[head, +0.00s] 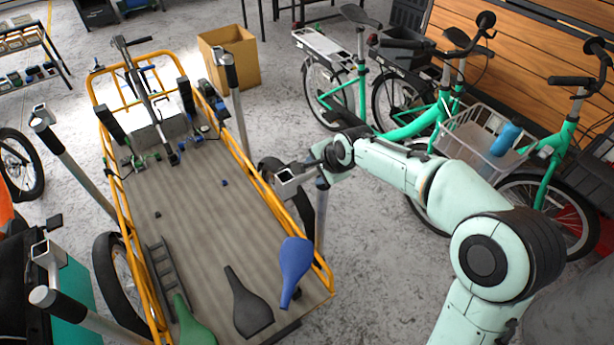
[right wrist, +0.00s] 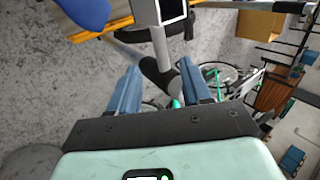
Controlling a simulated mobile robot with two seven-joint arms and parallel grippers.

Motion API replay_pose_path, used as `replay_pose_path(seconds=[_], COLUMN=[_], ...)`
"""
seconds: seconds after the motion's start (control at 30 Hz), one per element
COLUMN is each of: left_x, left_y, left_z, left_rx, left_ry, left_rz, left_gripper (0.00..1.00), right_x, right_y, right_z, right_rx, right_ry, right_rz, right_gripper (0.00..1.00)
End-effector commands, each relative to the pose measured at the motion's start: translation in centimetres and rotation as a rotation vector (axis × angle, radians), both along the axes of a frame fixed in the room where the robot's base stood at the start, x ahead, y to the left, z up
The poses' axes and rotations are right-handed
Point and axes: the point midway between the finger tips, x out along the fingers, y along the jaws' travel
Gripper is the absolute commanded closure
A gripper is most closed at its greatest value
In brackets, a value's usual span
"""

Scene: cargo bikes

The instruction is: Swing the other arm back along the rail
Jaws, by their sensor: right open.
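A cargo bike with an orange rail (head: 255,175) around a grey ribbed bed stands at the left. Grey posts with black upper sections and square-ended metal fittings stand beside both rails. Near the right rail is one such post (head: 320,220), with its square fitting (head: 289,176) pointing towards the bed. My right gripper (head: 321,174) is at the top of this post. In the right wrist view, its two blue fingers (right wrist: 160,88) are apart, with the post's black section (right wrist: 160,76) showing between them. Contact cannot be told. My left gripper is not in view.
Blue (head: 295,270), dark (head: 247,302) and green (head: 192,322) saddles lie at the bed's near end. A cardboard box (head: 235,62) stands behind. Green bikes (head: 420,124) stand at the right, close to my right arm. Bare floor lies between.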

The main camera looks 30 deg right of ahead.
Motion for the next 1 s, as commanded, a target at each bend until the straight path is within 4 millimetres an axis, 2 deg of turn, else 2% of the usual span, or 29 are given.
replay_pose_path(seconds=[0.1,0.33,0.5,0.8,0.83,0.97,1.0], left_x=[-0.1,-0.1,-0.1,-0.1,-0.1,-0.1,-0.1], left_y=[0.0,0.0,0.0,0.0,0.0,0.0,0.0], left_z=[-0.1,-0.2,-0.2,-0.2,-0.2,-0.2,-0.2], left_rx=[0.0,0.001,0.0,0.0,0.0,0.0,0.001], left_ry=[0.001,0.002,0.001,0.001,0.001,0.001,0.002], left_rz=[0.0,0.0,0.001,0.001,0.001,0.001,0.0], left_gripper=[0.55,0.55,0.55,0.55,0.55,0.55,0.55], right_x=[1.5,3.6,4.4,4.5,4.5,4.5,4.5], right_y=[0.1,0.2,0.3,0.3,0.3,0.3,0.3], right_z=[-2.5,-5.6,-6.6,-6.8,-6.8,-6.8,-6.8], right_rx=[-0.002,-0.001,0.0,0.0,0.0,0.0,0.0], right_ry=[0.004,0.003,-0.001,-0.001,-0.001,-0.001,-0.001], right_rz=[0.0,-0.001,0.001,0.001,0.001,0.001,0.001], right_gripper=[0.52,0.52,0.52,0.52,0.55,0.97,1.0])
